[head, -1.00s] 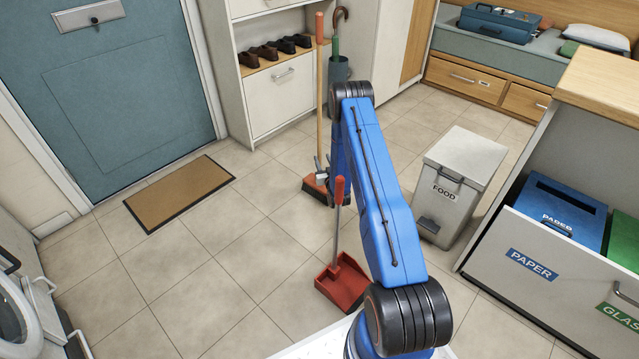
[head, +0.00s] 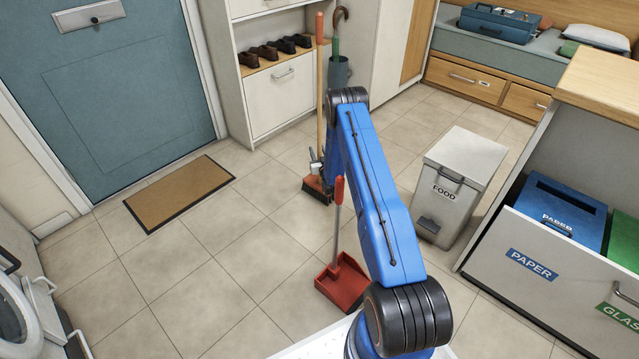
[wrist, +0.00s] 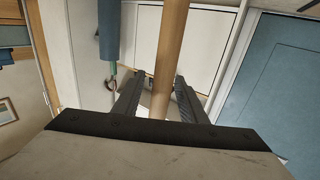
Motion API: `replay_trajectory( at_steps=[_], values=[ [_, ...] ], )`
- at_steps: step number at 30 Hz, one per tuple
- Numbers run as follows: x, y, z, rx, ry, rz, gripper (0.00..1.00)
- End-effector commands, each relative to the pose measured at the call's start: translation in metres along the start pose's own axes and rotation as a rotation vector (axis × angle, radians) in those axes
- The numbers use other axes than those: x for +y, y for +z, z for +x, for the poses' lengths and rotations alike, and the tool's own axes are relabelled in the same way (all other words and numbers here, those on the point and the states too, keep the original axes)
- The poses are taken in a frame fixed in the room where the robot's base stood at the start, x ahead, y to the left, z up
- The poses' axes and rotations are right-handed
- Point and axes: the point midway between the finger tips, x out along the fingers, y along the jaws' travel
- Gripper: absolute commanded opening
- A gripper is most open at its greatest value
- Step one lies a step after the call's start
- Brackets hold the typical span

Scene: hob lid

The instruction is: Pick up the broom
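The broom (head: 320,110) stands upright in front of the cabinet, with a wooden handle, an orange-red top grip and a red head with dark bristles on the floor. My gripper (head: 316,166) is low at the handle, just above the broom head, partly hidden by my blue arm. In the wrist view, the handle (wrist: 171,50) passes between the two dark fingers of my gripper (wrist: 158,90). The fingers are apart, with a gap visible to the left of the handle and the right finger close to it.
A red dustpan (head: 343,280) with an upright handle stands nearer me. A grey food bin (head: 462,180) is on the right, beside an open drawer with a paper bin (head: 560,208). An umbrella stand (head: 338,72) is behind the broom. Floor left is clear around a doormat (head: 180,193).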

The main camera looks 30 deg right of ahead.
Motion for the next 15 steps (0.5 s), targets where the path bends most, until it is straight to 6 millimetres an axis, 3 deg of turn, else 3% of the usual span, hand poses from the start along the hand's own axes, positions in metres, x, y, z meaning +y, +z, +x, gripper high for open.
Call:
replay_trajectory(
  at_steps=[2, 6, 15],
  values=[
    [0.0001, 0.0, -0.0001, 0.0, 0.0, 0.0, 0.36],
    [0.0001, -0.0001, -0.0002, 0.0, 0.0, 0.0, 0.02],
    [0.0001, -0.0001, -0.0003, 0.0, 0.0, 0.0, 0.0]
  ],
)
